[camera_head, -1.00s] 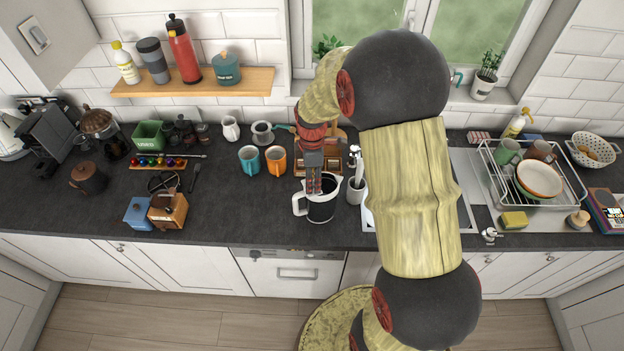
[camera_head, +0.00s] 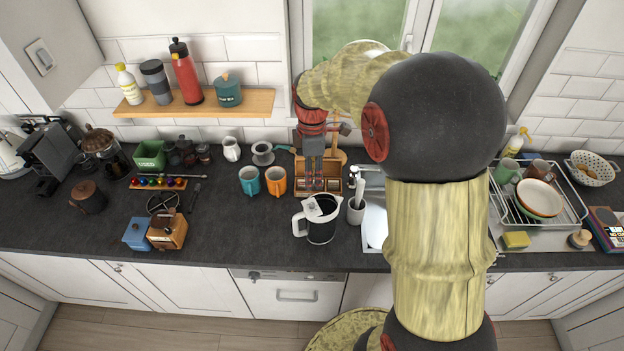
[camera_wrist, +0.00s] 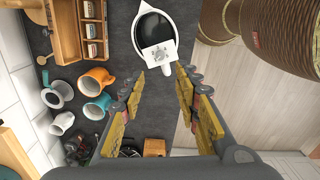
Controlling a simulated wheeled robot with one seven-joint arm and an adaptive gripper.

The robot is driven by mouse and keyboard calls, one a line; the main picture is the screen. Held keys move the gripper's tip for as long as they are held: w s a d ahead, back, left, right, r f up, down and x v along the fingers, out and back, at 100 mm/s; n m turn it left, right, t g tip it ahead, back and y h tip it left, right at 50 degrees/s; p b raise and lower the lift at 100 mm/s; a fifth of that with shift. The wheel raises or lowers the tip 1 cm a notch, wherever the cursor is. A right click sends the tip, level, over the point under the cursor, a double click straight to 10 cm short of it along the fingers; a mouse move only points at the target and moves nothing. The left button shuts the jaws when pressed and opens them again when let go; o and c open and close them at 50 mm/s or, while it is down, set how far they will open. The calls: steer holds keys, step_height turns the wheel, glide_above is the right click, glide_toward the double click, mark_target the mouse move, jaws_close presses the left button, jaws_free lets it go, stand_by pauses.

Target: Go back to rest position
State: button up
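My gripper (camera_head: 315,186) hangs above the worktop (camera_head: 255,222), a little behind and above a white pitcher (camera_head: 321,230) with a dark inside. In the wrist view my gripper (camera_wrist: 160,85) has its two yellow-padded fingers spread apart with nothing between them. The pitcher (camera_wrist: 154,57) shows there just beyond the fingertips, with a small white tag-like piece at its near rim. I cannot tell what that piece is. The pitcher stands upright on the worktop, apart from the fingers.
A teal mug (camera_head: 249,181) and an orange mug (camera_head: 276,181) stand left of the gripper. A wooden box (camera_head: 331,184) with compartments sits behind the pitcher. A utensil cup (camera_head: 356,211) stands right of it. A dish rack (camera_head: 540,200) is at the right.

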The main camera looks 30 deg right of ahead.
stand_by(0.5)
steer(key=s+a+f+m+t+b, duration=0.1)
steer(key=s+a+m+t+b, duration=0.1)
steer(key=s+a+m+b, duration=0.4)
steer(key=s+a+f+m+t+b, duration=0.2)
steer(key=s+a+m+b, duration=0.4)
steer(key=s+b, duration=0.5)
steer(key=s+a+t, duration=0.1)
steer(key=s+a, duration=0.1)
steer(key=shift+s+f+m+t, duration=0.25)
steer(key=shift+s+m+t, duration=0.05)
steer(key=shift+s+m, duration=0.1)
